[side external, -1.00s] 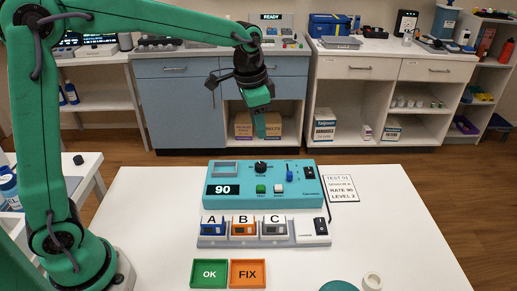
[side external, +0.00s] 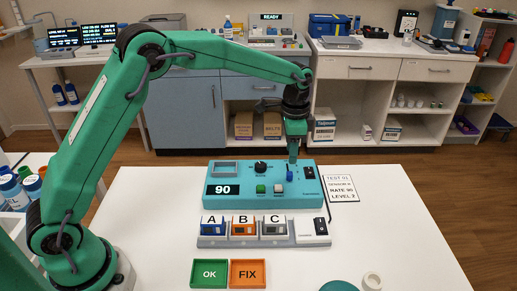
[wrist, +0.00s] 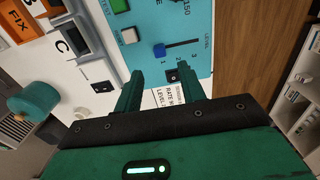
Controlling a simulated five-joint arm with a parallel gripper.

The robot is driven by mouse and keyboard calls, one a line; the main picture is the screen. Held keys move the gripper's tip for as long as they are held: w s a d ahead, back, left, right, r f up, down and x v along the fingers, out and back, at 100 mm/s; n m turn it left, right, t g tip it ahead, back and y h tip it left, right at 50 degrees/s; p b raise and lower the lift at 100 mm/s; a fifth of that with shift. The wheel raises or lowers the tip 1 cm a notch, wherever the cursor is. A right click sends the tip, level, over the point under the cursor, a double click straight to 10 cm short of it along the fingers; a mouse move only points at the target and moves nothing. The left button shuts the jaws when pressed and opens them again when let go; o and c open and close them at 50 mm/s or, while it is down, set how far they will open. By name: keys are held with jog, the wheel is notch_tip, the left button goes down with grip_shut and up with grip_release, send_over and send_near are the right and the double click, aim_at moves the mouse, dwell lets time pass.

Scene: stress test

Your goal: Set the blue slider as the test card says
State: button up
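The blue slider (side external: 289,176) is on the right part of the teal console (side external: 225,199). In the wrist view the slider's blue knob (wrist: 160,50) sits at the end of its slot by the mark 1, with 2 and 3 further along. The test card (side external: 341,189) lies right of the console and reads TEST 01, RATE 90, LEVEL 2; its sensor line is small. My gripper (side external: 293,158) is above the console near the slider, apart from the knob in the wrist view. Its two fingers (wrist: 160,75) are spread with nothing between them.
The console display (side external: 222,190) shows 90, with a black knob (side external: 261,167) and green and white buttons nearby. In front stand the blocks A, B and C (side external: 243,228), then a green OK tray (side external: 209,286) and an orange FIX tray (side external: 248,286).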

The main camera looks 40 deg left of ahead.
aim_at(290, 173)
jog(key=shift+f, duration=3.85)
grip_shut()
